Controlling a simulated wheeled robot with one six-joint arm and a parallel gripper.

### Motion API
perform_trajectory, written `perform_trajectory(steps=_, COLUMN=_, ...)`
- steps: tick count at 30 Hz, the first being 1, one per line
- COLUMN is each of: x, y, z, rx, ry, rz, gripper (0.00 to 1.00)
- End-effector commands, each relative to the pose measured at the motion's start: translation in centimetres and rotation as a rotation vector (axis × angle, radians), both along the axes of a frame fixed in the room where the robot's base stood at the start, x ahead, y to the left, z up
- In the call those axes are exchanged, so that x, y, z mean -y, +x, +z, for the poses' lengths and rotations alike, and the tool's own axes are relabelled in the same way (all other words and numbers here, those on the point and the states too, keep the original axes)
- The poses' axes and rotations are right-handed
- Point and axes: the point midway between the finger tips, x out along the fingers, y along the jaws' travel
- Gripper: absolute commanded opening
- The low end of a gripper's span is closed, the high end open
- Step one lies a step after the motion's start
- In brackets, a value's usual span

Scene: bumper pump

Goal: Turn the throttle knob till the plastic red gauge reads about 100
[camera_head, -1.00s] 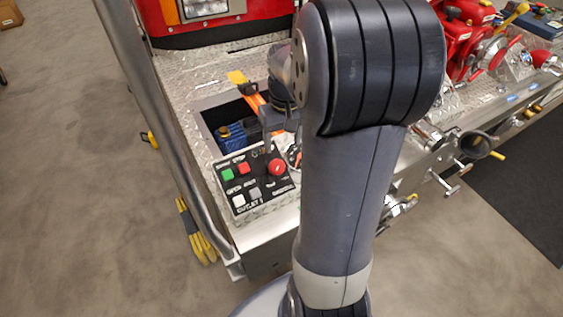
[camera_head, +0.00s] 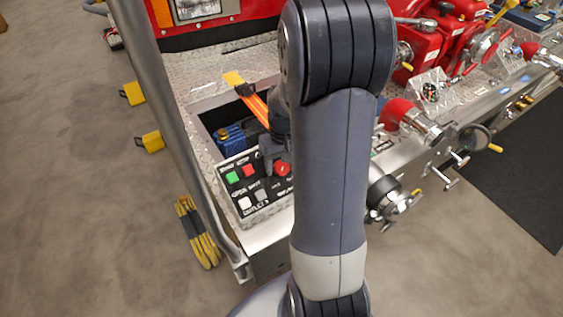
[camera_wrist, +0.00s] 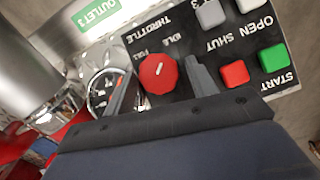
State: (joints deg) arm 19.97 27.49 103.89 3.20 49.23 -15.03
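The throttle knob (camera_wrist: 158,73) is red and round with a white pointer mark, on a black control panel (camera_head: 231,205). In the head view the knob (camera_head: 282,169) sits beside my gripper (camera_head: 270,158), partly covered by it. In the wrist view my gripper (camera_wrist: 161,65) is open, one finger on each side of the knob. A small gap shows at the right finger; I cannot tell whether the left one touches. A round gauge (camera_wrist: 101,88) lies left of the panel in the wrist view, partly hidden by the left finger. Its reading is not legible.
Green (camera_wrist: 274,57) and red (camera_wrist: 235,73) buttons and a grey button (camera_wrist: 210,13) are close to the right finger. A metal pipe fitting (camera_wrist: 35,65) stands at left. In the head view a dark bin (camera_head: 227,118) opens behind the panel, and a metal rail (camera_head: 170,120) runs at left.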

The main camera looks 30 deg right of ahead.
Motion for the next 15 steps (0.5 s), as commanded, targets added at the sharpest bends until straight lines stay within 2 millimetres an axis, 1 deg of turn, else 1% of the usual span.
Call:
perform_trajectory(steps=1, x=0.0, y=0.01, z=0.02, rx=0.0, ry=0.0, rz=0.0, gripper=0.5)
perform_trajectory(steps=2, x=0.0, y=0.01, z=0.02, rx=0.0, ry=0.0, rz=0.0, gripper=0.47)
perform_trajectory(steps=13, x=0.0, y=0.02, z=0.04, rx=0.0, ry=0.0, rz=0.0, gripper=0.17)
perform_trajectory(steps=15, x=0.0, y=0.02, z=0.04, rx=0.001, ry=0.0, rz=-0.001, gripper=0.16)
